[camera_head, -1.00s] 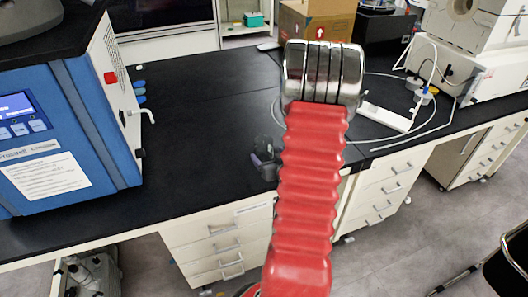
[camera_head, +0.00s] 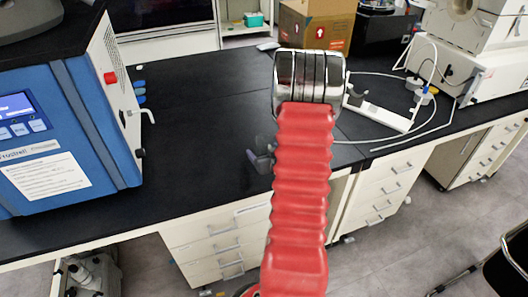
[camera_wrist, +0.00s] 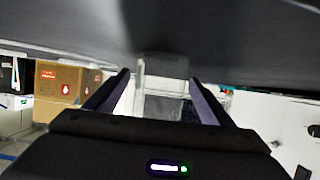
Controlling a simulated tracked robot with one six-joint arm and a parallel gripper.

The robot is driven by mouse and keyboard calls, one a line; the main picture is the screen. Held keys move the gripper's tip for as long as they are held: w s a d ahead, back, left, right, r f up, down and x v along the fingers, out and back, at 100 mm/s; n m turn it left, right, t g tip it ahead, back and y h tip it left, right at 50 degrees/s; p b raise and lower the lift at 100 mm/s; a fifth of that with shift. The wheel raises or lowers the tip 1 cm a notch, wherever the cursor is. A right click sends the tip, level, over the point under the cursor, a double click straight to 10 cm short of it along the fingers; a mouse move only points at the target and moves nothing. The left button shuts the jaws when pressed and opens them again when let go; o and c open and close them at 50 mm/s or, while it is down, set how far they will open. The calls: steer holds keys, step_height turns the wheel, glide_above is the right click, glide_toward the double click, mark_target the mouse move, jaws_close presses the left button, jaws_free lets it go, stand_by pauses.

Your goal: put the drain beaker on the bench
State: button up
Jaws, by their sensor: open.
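A clear, see-through vessel that looks like the drain beaker (camera_wrist: 163,92) shows between my gripper's two fingers in the wrist view. Its far end meets the dark bench top (camera_wrist: 70,22), which fills the upper part of that view, so it appears to rest on the bench. My gripper (camera_wrist: 160,78) is open, with a finger on each side of the beaker. In the head view my gripper (camera_head: 258,160) is low over the black bench (camera_head: 200,135), partly hidden behind my red arm. The beaker is only a faint outline there.
The blue freeze dryer (camera_head: 75,130) stands at the left with a white side spout. A white stand (camera_head: 378,113) with looped tubing lies right of my arm. Cardboard boxes (camera_head: 316,25) are at the back. The bench between the dryer and my gripper is clear.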

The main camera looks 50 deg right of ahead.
steer(key=c, duration=1.3)
steer(key=shift+o, duration=0.2)
step_height(320, 180, up, 10)
stand_by(0.6)
